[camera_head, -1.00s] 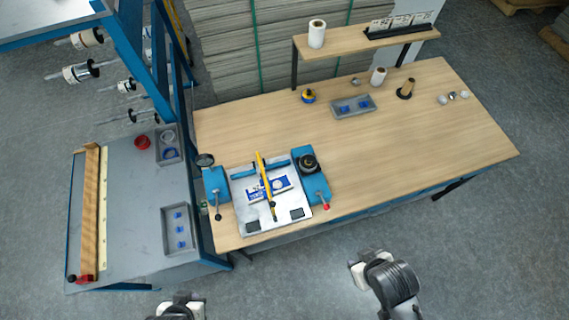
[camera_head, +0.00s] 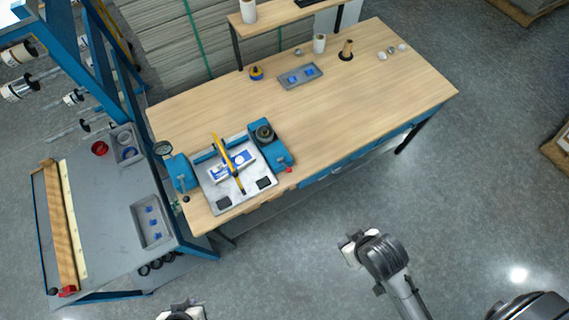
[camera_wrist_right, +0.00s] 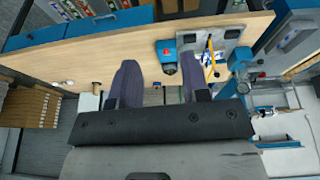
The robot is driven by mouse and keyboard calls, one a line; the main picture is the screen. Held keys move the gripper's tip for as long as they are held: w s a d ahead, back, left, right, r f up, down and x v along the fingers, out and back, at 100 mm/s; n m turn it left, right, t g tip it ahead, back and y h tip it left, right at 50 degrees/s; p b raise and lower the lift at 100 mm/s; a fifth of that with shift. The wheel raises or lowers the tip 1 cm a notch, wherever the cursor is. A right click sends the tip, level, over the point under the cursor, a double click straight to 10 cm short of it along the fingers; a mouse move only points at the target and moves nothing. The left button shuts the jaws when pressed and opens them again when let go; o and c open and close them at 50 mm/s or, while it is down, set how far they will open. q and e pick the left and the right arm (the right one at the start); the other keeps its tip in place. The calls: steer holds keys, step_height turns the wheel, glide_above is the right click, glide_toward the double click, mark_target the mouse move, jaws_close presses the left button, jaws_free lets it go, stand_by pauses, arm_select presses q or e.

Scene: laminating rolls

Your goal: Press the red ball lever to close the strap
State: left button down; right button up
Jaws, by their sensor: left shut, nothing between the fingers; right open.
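The blue strap device (camera_head: 282,152) sits at the front left of the wooden table. The red ball lever (camera_head: 289,169) stands at its front right corner. The yellow strap (camera_head: 227,163) lies across the white plate (camera_head: 215,188), over a blue and white label. The device also shows in the right wrist view (camera_wrist_right: 205,58). My left gripper (camera_head: 182,313) is at the bottom edge, mostly cut off, shut, empty and well short of the table. My right gripper (camera_head: 350,248) is over the floor in front of the table; its fingers (camera_wrist_right: 162,85) are open with nothing between them.
A grey tray (camera_head: 300,76) and small rolls are at the table's back. The table's right part is clear.

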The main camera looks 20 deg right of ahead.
steer(key=shift+s+d+f, duration=0.1)
steer(key=shift+s, duration=0.15)
